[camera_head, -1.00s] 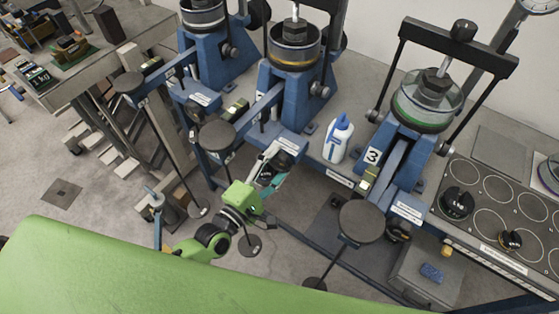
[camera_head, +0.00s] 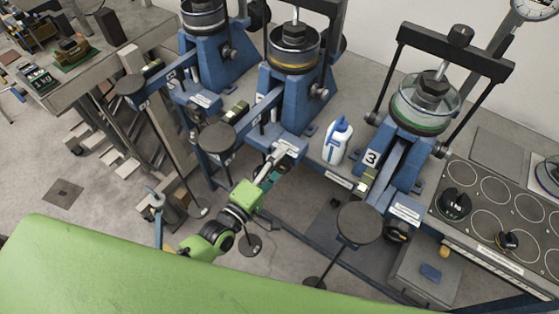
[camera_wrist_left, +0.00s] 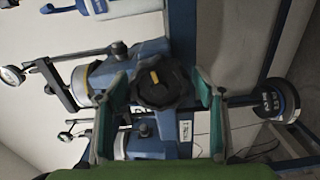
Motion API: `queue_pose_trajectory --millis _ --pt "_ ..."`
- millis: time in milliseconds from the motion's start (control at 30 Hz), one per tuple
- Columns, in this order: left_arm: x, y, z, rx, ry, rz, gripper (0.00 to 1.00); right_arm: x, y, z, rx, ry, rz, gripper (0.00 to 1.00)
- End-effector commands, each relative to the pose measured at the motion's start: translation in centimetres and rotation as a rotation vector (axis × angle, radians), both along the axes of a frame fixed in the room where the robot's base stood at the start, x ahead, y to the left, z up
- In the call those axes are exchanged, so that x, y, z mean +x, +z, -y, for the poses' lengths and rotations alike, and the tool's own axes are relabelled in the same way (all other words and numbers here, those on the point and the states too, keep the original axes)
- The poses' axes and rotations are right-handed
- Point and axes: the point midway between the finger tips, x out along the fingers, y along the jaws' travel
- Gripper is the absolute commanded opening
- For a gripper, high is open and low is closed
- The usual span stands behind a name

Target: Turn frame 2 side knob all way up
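Frame 2 is the middle blue lever frame (camera_head: 283,103), with a round glass cell (camera_head: 294,48) on top. A black lobed side knob (camera_wrist_left: 160,84) with a yellow mark faces the left wrist camera, the mark running slightly tilted. My left gripper (camera_head: 275,165) is at the front lower side of frame 2. In the left wrist view its green fingers (camera_wrist_left: 162,95) are open, one on either side of the knob. I cannot tell whether they touch it. The knob is hidden in the head view. My right gripper is not in view.
Frame 3 (camera_head: 405,160) stands to the right, with a white bottle (camera_head: 337,140) between it and frame 2. Another blue frame (camera_head: 213,60) stands to the left. Round black weight pans (camera_head: 217,138) hang out in front. A weight tray (camera_head: 490,205) is at the right.

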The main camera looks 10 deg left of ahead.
Motion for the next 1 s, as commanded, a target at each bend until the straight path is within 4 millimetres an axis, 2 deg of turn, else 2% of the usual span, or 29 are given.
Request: queue_pose_trajectory --millis 167,633,1000 --pt "-0.3 0.0 -0.1 -0.001 -0.001 -0.001 0.62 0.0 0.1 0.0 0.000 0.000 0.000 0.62" --pt "-5.1 0.0 -2.1 -0.002 -0.001 -0.003 0.62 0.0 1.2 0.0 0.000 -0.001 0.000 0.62" --pt "-5.6 0.0 -2.3 -0.004 0.000 -0.002 0.62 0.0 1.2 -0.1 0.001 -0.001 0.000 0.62"
